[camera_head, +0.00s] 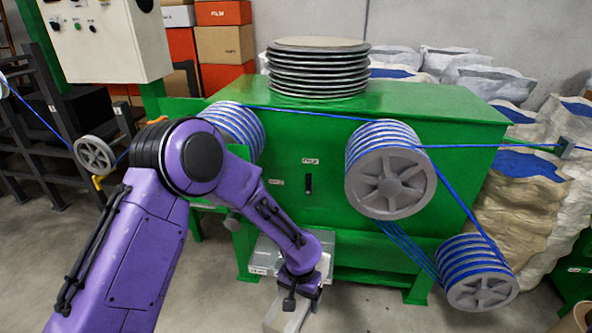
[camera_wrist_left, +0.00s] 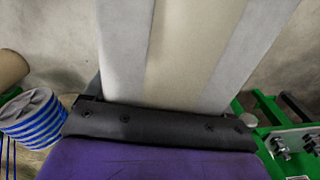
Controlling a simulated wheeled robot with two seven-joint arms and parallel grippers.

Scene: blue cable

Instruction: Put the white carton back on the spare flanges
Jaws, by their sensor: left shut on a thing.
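The white carton (camera_head: 284,319) hangs in my left gripper (camera_head: 300,295), low in front of the green machine; its lower end is cut off by the bottom edge of the head view. In the left wrist view the carton (camera_wrist_left: 125,50) fills the upper middle, with a tan strip down its face, close against my left gripper (camera_wrist_left: 160,120). My left gripper is shut on it. The spare flanges (camera_head: 317,70) are a stack of grey discs on top of the machine, well above and behind the gripper. My right gripper is out of view.
The green machine (camera_head: 450,100) carries grooved wheels (camera_head: 390,185) wound with blue cable (camera_head: 480,147). A lower wheel (camera_head: 480,290) sticks out at right. A control box (camera_head: 105,40) stands at left. Pale sacks (camera_head: 520,200) crowd the right side. Floor shows at bottom centre.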

